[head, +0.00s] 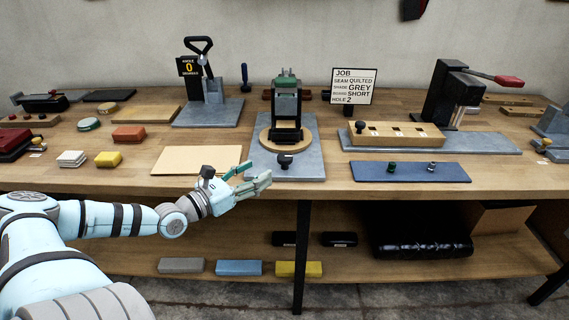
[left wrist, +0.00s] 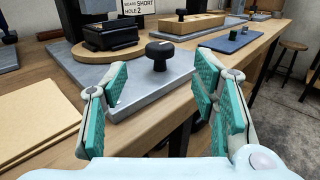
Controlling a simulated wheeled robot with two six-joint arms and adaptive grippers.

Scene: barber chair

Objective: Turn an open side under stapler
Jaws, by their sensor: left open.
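The stapler (head: 286,100) is a dark upright device with a green top, at the middle of the bench in the head view. It stands over a round wooden disc (head: 265,140) on a grey plate (head: 308,168). A black knob (head: 285,160) stands at the plate's front end. My left gripper (head: 258,174) is open and empty at the bench's front edge, just left of the knob. In the left wrist view, the knob (left wrist: 159,52) shows beyond and between the open fingers (left wrist: 163,108), not touched by them. My right gripper is not in view.
A tan sheet (head: 196,160) lies left of the plate. A blue mat (head: 410,172) with two small knobs lies to the right, before a wooden block with holes (head: 394,136). An angle gauge (head: 188,67) shows 0.

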